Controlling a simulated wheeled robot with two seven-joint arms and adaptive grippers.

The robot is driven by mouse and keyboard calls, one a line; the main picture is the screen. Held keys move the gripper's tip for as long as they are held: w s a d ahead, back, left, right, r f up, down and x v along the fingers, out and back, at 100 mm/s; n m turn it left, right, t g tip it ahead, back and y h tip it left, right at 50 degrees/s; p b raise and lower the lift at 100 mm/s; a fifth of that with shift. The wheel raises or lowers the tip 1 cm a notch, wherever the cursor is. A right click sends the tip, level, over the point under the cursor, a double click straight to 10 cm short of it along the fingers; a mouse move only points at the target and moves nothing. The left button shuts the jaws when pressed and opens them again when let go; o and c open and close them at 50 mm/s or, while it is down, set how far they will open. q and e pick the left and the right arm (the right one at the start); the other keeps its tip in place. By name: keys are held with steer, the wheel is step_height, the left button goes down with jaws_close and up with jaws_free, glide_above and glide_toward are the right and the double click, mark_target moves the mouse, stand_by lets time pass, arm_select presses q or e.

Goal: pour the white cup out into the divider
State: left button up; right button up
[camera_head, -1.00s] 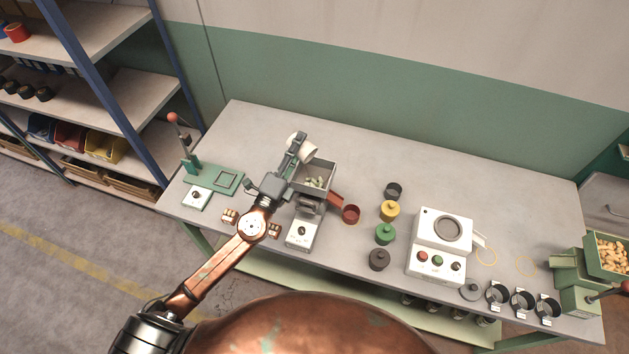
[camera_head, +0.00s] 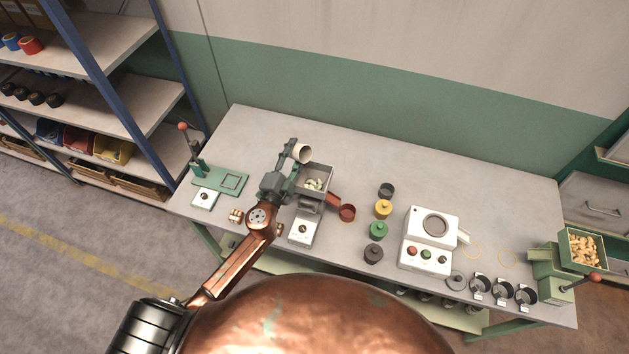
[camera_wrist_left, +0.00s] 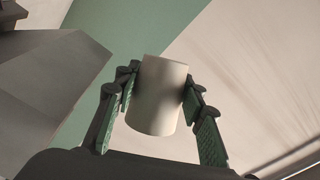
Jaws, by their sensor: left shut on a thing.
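The white cup (camera_head: 304,153) is held in my left gripper (camera_head: 297,152), above the far left edge of a grey open hopper (camera_head: 328,180). I take this hopper, on its small machine, as the divider. The cup is tipped on its side, its round end turned right towards the hopper. Several pale nuts lie in the hopper. In the left wrist view the cup (camera_wrist_left: 160,95) sits between the two green finger pads of the gripper (camera_wrist_left: 160,92); its inside is hidden there. I see no nuts falling. My right gripper is not in view.
A green hand press (camera_head: 222,182) stands left. Several small pots, a white control box (camera_head: 430,240) and a green hopper of orange nuts (camera_head: 582,248) stand right. The back of the table is clear.

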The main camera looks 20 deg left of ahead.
arm_select(q)
steer(key=n+p, duration=0.1)
steer(key=p, duration=0.2)
steer(key=n+g+p, duration=0.1)
steer(key=n+p, duration=0.1)
steer(key=n+g+p, duration=0.1)
steer(key=n+p, duration=0.1)
steer(key=p, duration=0.1)
steer(key=shift+f+p, duration=0.35)
steer(key=w+a+f+n+g+p, duration=0.1)
steer(key=a+f+n, duration=0.1)
steer(key=f, duration=0.4)
steer(key=w+a+f+n+g+h+p, duration=0.1)
steer(key=a+f+n, duration=0.1)
steer(key=f+n, duration=0.2)
steer(key=shift+f+h, duration=0.3)
steer(key=shift+f, duration=1.3)
